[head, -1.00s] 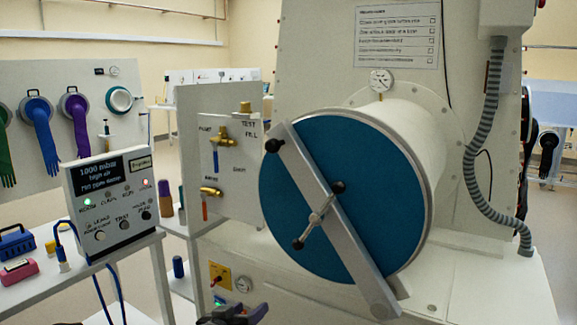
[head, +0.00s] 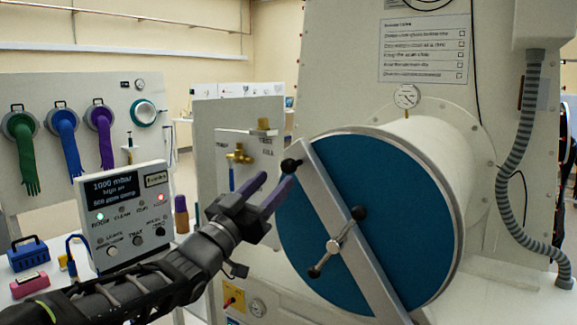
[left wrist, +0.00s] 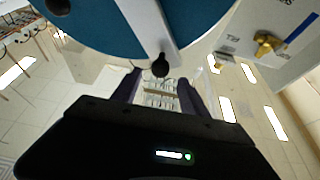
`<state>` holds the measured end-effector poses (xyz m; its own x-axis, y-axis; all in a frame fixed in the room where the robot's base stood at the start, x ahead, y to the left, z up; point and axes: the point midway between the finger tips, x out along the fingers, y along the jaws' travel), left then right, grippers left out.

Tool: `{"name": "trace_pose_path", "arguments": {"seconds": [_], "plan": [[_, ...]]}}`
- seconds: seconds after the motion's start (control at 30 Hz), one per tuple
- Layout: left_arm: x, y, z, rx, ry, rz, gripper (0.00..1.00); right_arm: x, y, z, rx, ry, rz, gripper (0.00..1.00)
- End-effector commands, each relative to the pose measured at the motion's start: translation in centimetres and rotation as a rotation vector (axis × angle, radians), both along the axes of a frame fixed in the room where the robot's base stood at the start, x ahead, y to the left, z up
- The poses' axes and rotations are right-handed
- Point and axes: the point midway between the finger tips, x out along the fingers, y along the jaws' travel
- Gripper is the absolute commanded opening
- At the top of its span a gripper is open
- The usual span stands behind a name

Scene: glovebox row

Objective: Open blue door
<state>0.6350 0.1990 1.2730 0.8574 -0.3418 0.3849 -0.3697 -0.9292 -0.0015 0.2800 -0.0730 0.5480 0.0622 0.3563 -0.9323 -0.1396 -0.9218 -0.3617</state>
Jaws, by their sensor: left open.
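The blue door (head: 402,208) is a round disc closing the end of a white cylinder. A grey diagonal bar (head: 330,215) lies across it, with a black knob (head: 290,165) at its upper end and a handle with black ends (head: 338,241) at its middle. The door looks shut. My left gripper (head: 268,190) is open and empty, its purple fingers just left of the upper knob. In the left wrist view the knob (left wrist: 160,66) shows ahead, near the gap between the fingers (left wrist: 163,85); I cannot tell whether they touch it. My right gripper is not in view.
A control box (head: 122,215) with a screen stands on the left table. A valve panel (head: 245,150) with brass taps stands behind my left gripper. A grey ribbed hose (head: 507,190) hangs right of the cylinder. Gloves hang on the board at left.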

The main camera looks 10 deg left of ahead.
Motion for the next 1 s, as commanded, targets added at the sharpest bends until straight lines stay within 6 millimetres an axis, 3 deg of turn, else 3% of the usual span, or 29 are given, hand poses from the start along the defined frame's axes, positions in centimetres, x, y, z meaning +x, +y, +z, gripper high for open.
{"name": "trace_pose_path", "arguments": {"seconds": [0.4, 0.77, 1.0], "plan": [[5.2, -2.1, 2.4, -0.001, 0.003, -0.001, 0.52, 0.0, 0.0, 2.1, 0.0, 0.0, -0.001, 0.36], [5.8, -2.3, 2.5, -0.002, 0.002, 0.0, 0.52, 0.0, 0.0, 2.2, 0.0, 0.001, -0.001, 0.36], [5.8, -2.3, 2.5, 0.0, 0.002, 0.001, 0.34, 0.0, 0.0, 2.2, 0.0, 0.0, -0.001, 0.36]]}}
